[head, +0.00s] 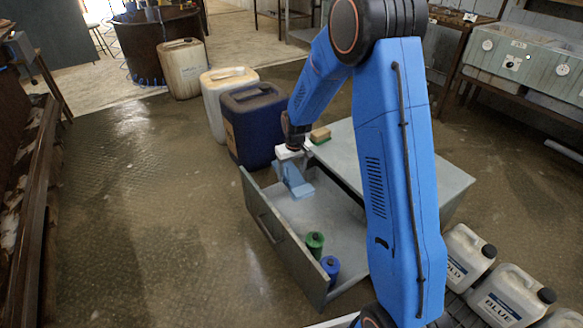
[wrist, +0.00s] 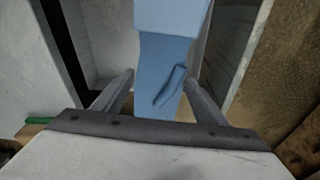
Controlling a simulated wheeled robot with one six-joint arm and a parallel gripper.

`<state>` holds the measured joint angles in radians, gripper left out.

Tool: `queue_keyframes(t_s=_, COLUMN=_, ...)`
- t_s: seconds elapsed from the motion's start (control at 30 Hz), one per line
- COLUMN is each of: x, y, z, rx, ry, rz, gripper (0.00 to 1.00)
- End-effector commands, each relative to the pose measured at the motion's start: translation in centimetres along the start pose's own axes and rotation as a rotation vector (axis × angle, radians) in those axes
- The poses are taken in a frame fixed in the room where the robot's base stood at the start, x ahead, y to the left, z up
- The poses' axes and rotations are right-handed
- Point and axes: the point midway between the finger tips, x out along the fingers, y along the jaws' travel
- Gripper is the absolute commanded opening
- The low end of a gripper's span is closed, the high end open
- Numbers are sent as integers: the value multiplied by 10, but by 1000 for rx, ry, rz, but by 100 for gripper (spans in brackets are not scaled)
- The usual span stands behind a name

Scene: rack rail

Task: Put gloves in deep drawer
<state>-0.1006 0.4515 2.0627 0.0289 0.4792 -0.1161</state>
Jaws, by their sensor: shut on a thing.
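The light blue gloves (head: 296,182) hang from my gripper (head: 288,157) over the far end of the open deep drawer (head: 272,232). In the wrist view, the gloves (wrist: 168,62) pass between the two fingers of my gripper (wrist: 160,80), which is shut on them. The lower part of the gloves is within the outline of the drawer, between its walls. I cannot tell whether they touch the drawer floor. A green roll (head: 315,242) and a blue roll (head: 330,267) stand at the drawer's near end.
A grey cabinet top (head: 350,150) lies right of the drawer, with a yellow and green sponge (head: 320,135) on it. A dark blue canister (head: 254,120) and a cream canister (head: 226,100) stand behind. Labelled jugs (head: 503,296) stand at the lower right. Floor left of the drawer is clear.

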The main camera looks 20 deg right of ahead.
Motion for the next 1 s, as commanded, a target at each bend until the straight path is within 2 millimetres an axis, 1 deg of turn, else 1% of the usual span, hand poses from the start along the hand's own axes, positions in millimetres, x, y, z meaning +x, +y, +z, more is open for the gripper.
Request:
queue_keyframes(t_s=0.1, x=12, y=0, z=2, rx=0, ry=-1, rz=0, gripper=40)
queue_keyframes(t_s=1.0, x=98, y=0, z=15, rx=0, ry=-1, rz=0, gripper=40)
